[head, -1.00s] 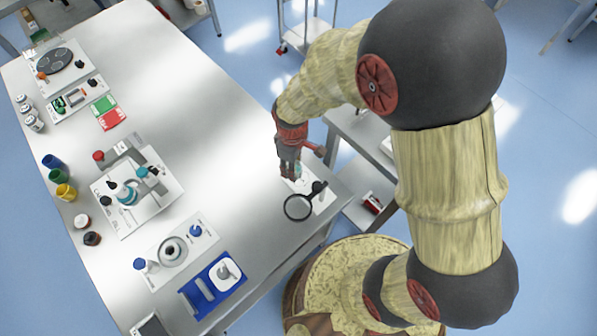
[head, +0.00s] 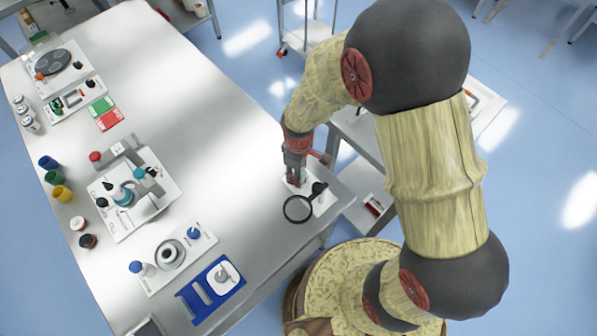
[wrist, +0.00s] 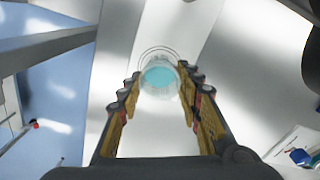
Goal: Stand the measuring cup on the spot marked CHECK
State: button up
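The measuring cup (wrist: 160,78) is clear with teal liquid inside. In the wrist view it sits between the two fingertips, which appear to touch its sides. My gripper (wrist: 160,84) is closed around it and points down. In the head view my gripper (head: 296,178) is at the near right corner of the table, with a bit of the cup (head: 303,178) showing beside the fingers. Thin printed rings (wrist: 156,52) on a white surface show around the cup's far side. The word CHECK is not readable. I cannot tell whether the cup's base touches the surface.
A magnifier (head: 298,209) on a stand is close in front of my gripper. The blue tray (head: 195,301), a white board with a ring-shaped part (head: 170,254) and another fixture board (head: 165,203) lie to the left. Coloured cups (head: 62,193) stand at the left edge. The table's middle is clear.

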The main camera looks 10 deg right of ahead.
jog(key=o, duration=0.4)
jog(key=shift+r, duration=0.1)
jog(key=d+r+m+t+p, duration=0.1)
jog(key=d+r+m+p, duration=0.2)
jog(key=r, duration=1.7)
jog(key=s+d+r+m+t, duration=0.2)
jog(key=s+d+r+m, duration=0.2)
jog(key=s+r, duration=0.2)
jog(key=s+d+r+m+t, duration=0.2)
jog(key=s+d+r+m, duration=0.2)
jog(key=r, duration=0.7)
jog(key=s+d, duration=0.1)
jog(key=s, duration=0.1)
jog(key=shift+s+d+t, duration=0.25)
jog(key=shift+s+t, duration=0.05)
